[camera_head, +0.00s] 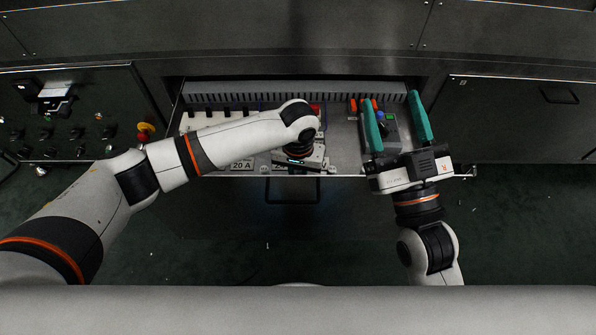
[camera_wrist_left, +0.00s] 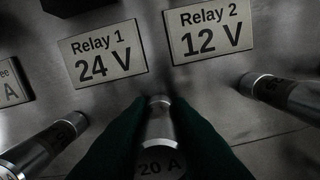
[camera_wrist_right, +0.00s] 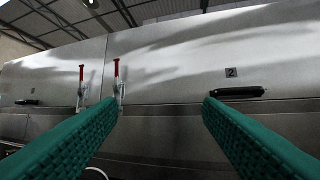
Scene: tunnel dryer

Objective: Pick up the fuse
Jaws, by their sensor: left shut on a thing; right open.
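The fuse (camera_wrist_left: 160,130) is a silver-capped cylinder marked 20 A, at the bottom middle of the left wrist view. The green fingers of my left gripper (camera_wrist_left: 160,118) are shut on it, one on each side. In the head view my left arm covers the fuse and the left fingertips. My right gripper (camera_head: 393,101) is open and empty over the right part of the drawer, its green fingers apart. In the right wrist view its fingers (camera_wrist_right: 160,108) have nothing between them.
Other fuses lie to the right (camera_wrist_left: 285,97) and left (camera_wrist_left: 45,147) in the left wrist view, below Relay 1 (camera_wrist_left: 103,54) and Relay 2 (camera_wrist_left: 209,28) labels. The open drawer (camera_head: 345,145) has a front handle (camera_head: 292,201). A control panel (camera_head: 75,115) stands at left.

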